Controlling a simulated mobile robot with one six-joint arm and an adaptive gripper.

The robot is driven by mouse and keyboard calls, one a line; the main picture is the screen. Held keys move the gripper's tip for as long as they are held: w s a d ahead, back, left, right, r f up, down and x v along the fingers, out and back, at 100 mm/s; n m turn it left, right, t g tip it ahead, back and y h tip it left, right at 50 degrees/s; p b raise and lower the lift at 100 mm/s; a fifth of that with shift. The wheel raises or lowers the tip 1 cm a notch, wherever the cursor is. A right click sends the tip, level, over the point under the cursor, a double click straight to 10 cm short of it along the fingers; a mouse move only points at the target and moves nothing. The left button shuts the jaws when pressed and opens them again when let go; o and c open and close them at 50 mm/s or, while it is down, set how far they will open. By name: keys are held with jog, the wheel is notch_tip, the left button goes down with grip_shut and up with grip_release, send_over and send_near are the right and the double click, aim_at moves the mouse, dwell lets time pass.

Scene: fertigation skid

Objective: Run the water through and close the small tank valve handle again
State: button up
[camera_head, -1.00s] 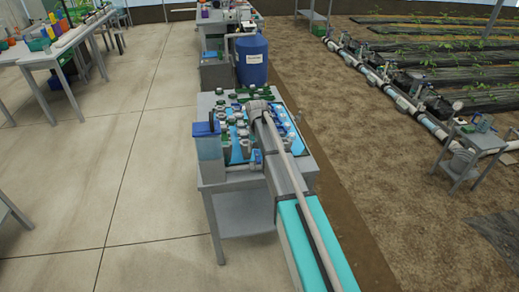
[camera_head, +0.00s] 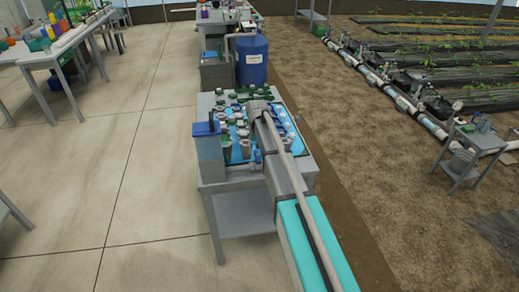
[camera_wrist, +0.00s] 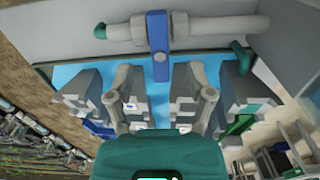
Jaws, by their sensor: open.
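In the wrist view the blue valve handle (camera_wrist: 158,45) sits on a grey pipe (camera_wrist: 205,28) along a pale tank wall. The handle lies crosswise to the pipe. My gripper (camera_wrist: 158,88) is open, its two grey fingers apart on either side of the handle's line.
The grey table (camera_head: 238,185) carries several green and grey fittings (camera_head: 240,135) close around my arm. A blue barrel (camera_head: 251,62) stands behind it. Soil beds and piping lie at right.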

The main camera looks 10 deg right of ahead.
aim_at(257, 155)
jog(key=shift+f, duration=0.1)
dwell(0.5)
jog(key=shift+f+b, duration=2.15)
jog(key=shift+b, duration=0.15)
jog(key=shift+c, duration=0.2)
grip_shut()
